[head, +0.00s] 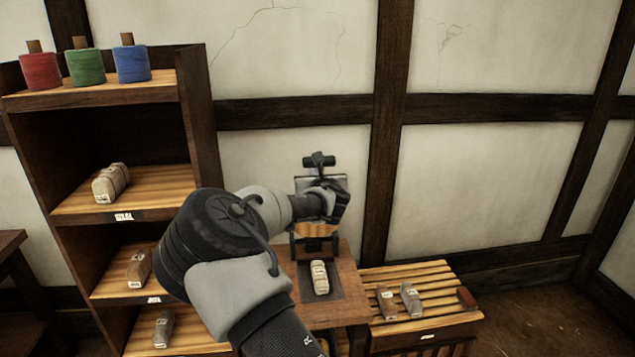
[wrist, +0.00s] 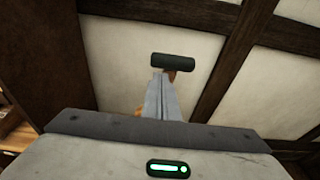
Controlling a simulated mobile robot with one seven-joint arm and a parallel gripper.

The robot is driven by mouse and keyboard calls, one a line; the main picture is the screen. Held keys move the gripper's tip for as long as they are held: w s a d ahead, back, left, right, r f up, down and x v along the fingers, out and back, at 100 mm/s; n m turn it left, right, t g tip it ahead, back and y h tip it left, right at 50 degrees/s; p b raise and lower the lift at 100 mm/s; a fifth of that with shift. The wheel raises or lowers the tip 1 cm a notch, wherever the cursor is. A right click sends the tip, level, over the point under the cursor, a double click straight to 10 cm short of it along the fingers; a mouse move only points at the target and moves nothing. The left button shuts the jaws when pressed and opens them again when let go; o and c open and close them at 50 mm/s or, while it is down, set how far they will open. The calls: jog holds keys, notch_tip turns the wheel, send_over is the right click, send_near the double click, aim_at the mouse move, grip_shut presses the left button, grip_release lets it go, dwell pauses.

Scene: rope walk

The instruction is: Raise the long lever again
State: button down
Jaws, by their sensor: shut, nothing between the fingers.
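The long lever's dark crossbar handle (head: 318,160) shows at the top of a small press-like device (head: 314,246), against the white wall. In the wrist view the handle (wrist: 173,68) is a dark cylinder on a short brown shaft, just beyond my fingertips. My gripper (head: 322,186) is in front of the device, a little below the handle. In the wrist view my gripper (wrist: 163,80) has its fingers together and empty. I cannot tell whether they touch the shaft. My arm and gripper hide most of the lever's shaft.
A pale wrapped bundle (head: 320,278) lies on a dark plate on the wooden stand (head: 349,290). A slatted bench (head: 440,280) with several small bundles is at the right. A shelf (head: 125,92) with red, green and blue spools stands left. Open floor is at far right.

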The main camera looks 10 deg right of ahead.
jog(key=shift+s+r, duration=0.3)
jog(key=shift+s, duration=0.45)
jog(key=shift+s+r, duration=0.3)
jog(key=shift+s, duration=0.4)
jog(key=shift+s+r, duration=0.3)
jog(key=shift+s, duration=0.45)
